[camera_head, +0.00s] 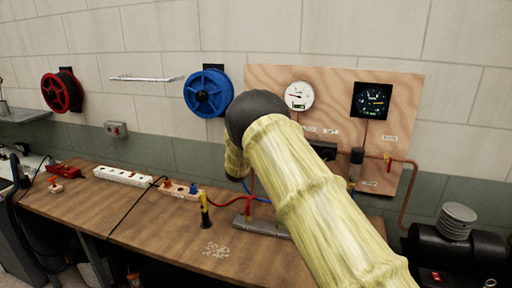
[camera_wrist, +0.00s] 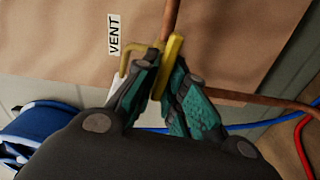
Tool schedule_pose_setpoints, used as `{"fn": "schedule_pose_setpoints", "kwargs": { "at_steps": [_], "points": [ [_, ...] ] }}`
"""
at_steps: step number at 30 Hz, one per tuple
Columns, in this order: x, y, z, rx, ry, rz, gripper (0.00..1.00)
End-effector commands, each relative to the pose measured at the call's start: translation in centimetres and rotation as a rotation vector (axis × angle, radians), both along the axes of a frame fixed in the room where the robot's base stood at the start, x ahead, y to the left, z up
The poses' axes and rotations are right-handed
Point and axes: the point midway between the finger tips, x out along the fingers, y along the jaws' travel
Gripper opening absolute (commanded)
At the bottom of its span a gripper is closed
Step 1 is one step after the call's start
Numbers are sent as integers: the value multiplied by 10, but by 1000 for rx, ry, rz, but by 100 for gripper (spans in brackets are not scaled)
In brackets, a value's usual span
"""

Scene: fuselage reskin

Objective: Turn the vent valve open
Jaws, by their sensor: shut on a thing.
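The vent valve shows in the wrist view as a yellow handle (camera_wrist: 173,52) on a copper pipe, beside a white label reading VENT (camera_wrist: 114,34). A bent yellow piece (camera_wrist: 126,58) sticks out to its left. My gripper (camera_wrist: 160,72) has its dark, teal-padded fingers shut on the yellow handle, one finger on each side. The handle's lower end is hidden between the fingers. In the head view my sleeved arm covers the gripper and the part of the panel it reaches.
The wooden panel (camera_head: 340,82) carries a white dial (camera_head: 299,95), a black gauge (camera_head: 372,100) and a red-handled fitting (camera_head: 388,157). A blue reel (camera_head: 208,92) hangs to its left. Power strips (camera_head: 123,176) and a yellow-black tool (camera_head: 206,212) occupy the workbench (camera_head: 150,222). A dark tank (camera_head: 455,250) stands right.

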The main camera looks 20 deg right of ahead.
Motion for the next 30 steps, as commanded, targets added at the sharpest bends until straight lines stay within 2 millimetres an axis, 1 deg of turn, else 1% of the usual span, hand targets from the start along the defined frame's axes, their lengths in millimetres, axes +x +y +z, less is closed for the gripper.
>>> {"fn": "schedule_pose_setpoints", "kwargs": {
  "at_steps": [10, 25, 26, 27, 28, 30],
  "points": [
    [0, 1, -2, -99, 67, 1, 0],
    [0, 1, -3, -110, 77, 1, 0],
    [0, 1, -3, -110, 77, 1, 16],
    [0, 1, -3, -110, 77, 1, 23],
    [0, 1, -3, -110, 77, 1, 29],
    [0, 1, -3, -110, 77, 1, 30]
  ]
}}
